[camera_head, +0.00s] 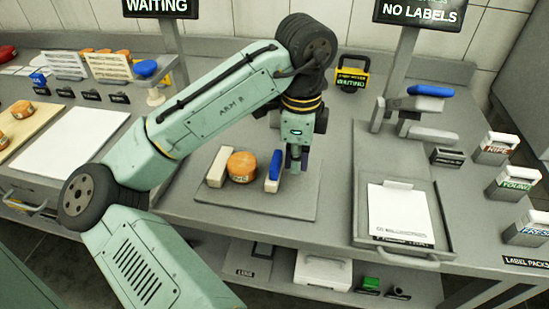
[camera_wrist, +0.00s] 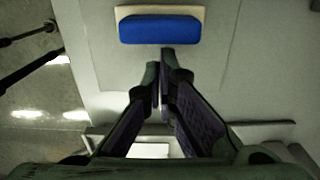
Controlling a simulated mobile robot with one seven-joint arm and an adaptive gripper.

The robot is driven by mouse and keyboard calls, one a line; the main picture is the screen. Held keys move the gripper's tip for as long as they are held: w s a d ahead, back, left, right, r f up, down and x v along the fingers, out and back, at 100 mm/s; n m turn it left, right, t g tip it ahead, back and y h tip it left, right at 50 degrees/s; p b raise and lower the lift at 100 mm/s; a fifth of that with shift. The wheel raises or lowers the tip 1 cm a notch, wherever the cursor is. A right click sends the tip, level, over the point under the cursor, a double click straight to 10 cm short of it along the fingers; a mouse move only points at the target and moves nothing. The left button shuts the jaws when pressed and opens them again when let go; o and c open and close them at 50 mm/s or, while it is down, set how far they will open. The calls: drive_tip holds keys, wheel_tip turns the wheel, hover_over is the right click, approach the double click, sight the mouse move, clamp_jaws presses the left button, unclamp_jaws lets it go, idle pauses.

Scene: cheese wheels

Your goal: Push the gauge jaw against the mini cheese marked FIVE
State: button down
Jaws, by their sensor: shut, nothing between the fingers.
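The orange mini cheese (camera_head: 242,166) sits on a grey plate (camera_head: 228,203) between two upright blocks; its marking is too small to read surely. The cream fixed block (camera_head: 218,166) stands close at its left. The gauge jaw (camera_head: 273,172), cream with a blue face, stands to its right with a gap between them. In the wrist view the jaw's blue part (camera_wrist: 160,29) lies just ahead of my fingers. My gripper (camera_head: 295,160) is shut and empty, pointing down, just right of the jaw. Whether the fingertips touch the jaw cannot be told.
A tray with white paper (camera_head: 399,212) and a blue-handled press (camera_head: 430,91) are at the right. Label packs (camera_head: 514,182) line the right edge. The plate's front is clear.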

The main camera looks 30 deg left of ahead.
drive_tip(key=shift+w+d, duration=0.1)
drive_tip(key=shift+d, duration=0.25)
wheel_tip(320, 180, up, 8)
drive_tip(key=shift+p, duration=0.4)
idle(0.4)
idle(0.4)
